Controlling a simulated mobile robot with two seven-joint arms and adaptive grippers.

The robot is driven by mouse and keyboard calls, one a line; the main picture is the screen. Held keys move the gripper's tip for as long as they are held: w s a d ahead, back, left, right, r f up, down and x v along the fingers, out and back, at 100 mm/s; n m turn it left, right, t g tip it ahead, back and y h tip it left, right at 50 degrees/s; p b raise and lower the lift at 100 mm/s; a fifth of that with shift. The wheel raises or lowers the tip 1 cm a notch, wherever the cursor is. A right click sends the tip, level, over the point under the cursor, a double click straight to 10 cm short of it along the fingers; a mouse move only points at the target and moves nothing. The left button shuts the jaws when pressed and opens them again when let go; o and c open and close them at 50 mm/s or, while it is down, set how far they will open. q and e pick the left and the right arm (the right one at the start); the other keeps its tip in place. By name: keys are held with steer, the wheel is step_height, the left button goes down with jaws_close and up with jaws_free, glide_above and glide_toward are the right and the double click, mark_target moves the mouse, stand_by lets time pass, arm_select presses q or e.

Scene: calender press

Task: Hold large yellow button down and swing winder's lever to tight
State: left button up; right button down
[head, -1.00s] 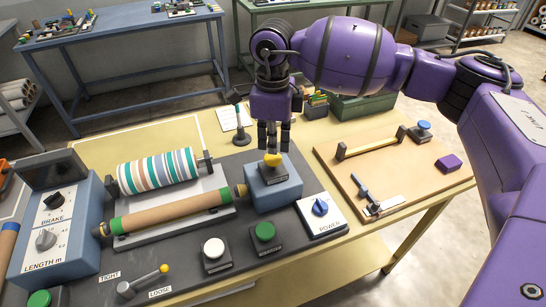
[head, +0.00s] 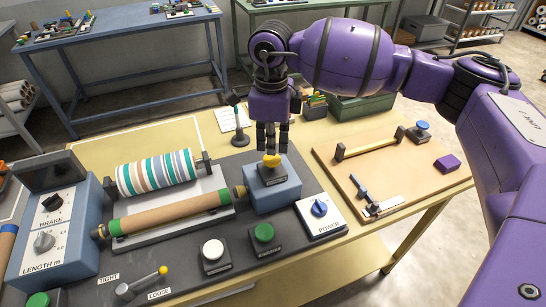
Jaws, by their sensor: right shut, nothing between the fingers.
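The large yellow button (head: 272,159) sits on a dark base on top of a blue-grey block, right of the winder. My right gripper (head: 272,149) points down with its shut fingertips just above or at the button; I cannot tell whether they touch it. The winder's lever (head: 148,281) has a yellow knob (head: 163,270) and sits at the front left of the dark panel. It is tilted to the right, between the TIGHT label (head: 108,278) and the LOOSE label (head: 159,294), with the knob nearer LOOSE. My left gripper is not in view.
A striped roll (head: 158,174) and a brown roller (head: 168,211) lie behind the lever. A white button (head: 213,250), a green button (head: 264,234) and a blue POWER knob (head: 319,208) stand along the front. A wooden board (head: 400,170) with fittings lies to the right.

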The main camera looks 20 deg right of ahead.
mark_target(272, 159)
steer(key=shift+f, duration=0.15)
stand_by(0.3)
steer(key=shift+f+b, duration=0.65)
steer(key=shift+f, duration=1.35)
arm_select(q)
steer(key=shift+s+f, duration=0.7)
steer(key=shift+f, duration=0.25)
arm_select(e)
steer(key=shift+s+f, duration=0.15)
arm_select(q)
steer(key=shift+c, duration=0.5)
